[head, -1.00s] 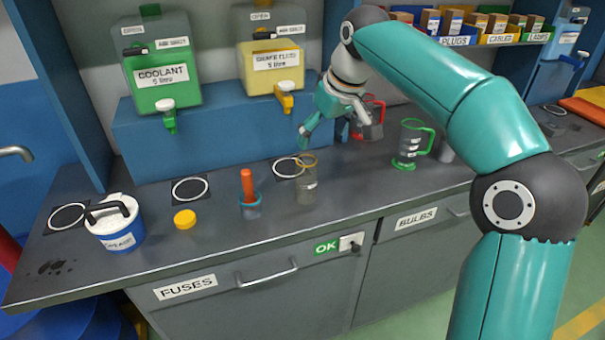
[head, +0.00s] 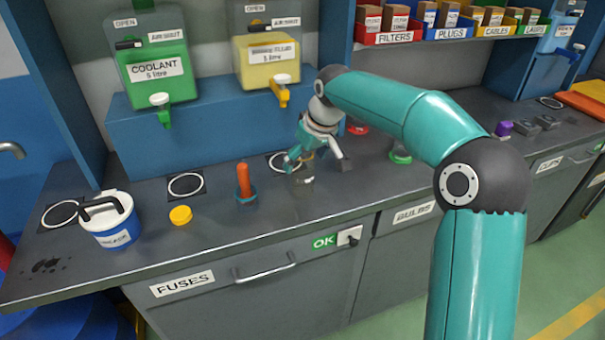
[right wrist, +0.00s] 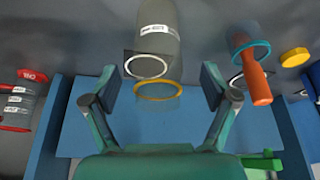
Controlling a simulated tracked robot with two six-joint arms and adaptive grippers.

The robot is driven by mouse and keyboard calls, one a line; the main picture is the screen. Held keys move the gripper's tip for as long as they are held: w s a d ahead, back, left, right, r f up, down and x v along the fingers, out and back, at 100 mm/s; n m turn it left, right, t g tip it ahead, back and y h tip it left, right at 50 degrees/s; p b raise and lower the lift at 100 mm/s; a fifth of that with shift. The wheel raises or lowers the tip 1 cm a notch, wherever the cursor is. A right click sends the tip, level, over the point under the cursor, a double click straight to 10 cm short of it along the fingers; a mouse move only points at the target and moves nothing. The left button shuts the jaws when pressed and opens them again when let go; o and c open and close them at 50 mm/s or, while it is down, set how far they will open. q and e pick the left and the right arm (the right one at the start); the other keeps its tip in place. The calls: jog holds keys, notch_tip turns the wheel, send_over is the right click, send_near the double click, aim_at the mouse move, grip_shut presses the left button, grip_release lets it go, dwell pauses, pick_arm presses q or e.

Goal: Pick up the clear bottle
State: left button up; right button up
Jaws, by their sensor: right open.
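The clear bottle (head: 303,184) is a see-through cylinder with a tan-orange rim, upright on the grey counter and partly hidden by my right gripper. My right gripper (head: 318,164) is open above and around its upper part in the head view. In the right wrist view the bottle (right wrist: 157,40) stretches up from its orange rim, which lies between the two spread fingers of my right gripper (right wrist: 161,88). The fingers appear apart from the rim on both sides. My left gripper is not in view.
A blue-rimmed cup (head: 247,198) holding an orange stick stands left of the bottle, with a yellow cap (head: 180,215) and a white-and-blue tub (head: 110,228) further left. A blue ledge (head: 210,125) runs behind.

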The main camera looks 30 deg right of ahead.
jog(key=x, duration=0.3)
jog(key=shift+w+d+f, duration=0.15)
jog(key=shift+w+f, duration=0.05)
jog(key=c, duration=1.3)
jog(key=shift+c, duration=0.2)
jog(key=shift+r, duration=0.1)
